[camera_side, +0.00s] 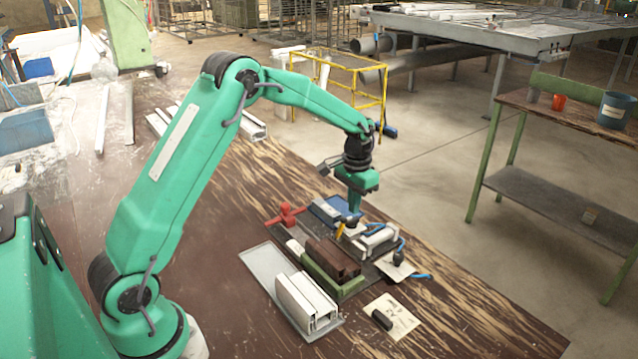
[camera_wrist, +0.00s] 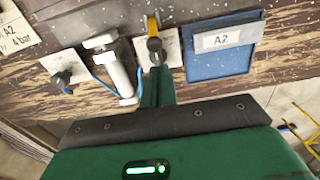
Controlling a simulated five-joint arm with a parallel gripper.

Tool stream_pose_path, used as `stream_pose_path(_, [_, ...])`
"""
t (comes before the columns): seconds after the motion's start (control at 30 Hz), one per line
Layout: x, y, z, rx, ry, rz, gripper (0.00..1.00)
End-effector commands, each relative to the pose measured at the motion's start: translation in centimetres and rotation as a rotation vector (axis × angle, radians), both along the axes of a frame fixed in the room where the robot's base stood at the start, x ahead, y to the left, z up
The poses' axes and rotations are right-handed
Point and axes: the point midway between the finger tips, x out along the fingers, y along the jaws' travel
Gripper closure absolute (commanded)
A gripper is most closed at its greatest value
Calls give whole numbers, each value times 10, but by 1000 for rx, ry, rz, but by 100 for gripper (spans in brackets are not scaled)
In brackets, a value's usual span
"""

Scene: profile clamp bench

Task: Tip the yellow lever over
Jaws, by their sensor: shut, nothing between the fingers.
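The yellow lever (camera_side: 340,230) is a small stick in the side view, just below and left of my gripper (camera_side: 354,208). It looks slightly tilted there. In the wrist view the yellow lever (camera_wrist: 152,26) stands over a white plate, with a dark rounded part at its near end. My gripper (camera_wrist: 157,75) is shut and empty, its green fingers pointing toward the lever. The fingertips overlap the plate in that view. I cannot tell whether they touch the lever.
A blue tray (camera_wrist: 222,64) labelled A2 lies right of the lever. A white cylinder (camera_wrist: 122,75) with blue hoses and a dark knob (camera_wrist: 61,78) lie left. Brown blocks (camera_side: 332,258), white profiles (camera_side: 305,302) and a red clamp handle (camera_side: 287,215) stand nearby.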

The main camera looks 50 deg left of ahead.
Motion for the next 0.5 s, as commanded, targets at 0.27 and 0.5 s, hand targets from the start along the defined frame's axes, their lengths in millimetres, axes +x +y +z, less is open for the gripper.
stream_pose_path(0.27, [0, 0, -4, 0, 0, 0, 100])
stream_pose_path(0.5, [0, 0, -11, 0, 1, 0, 100])
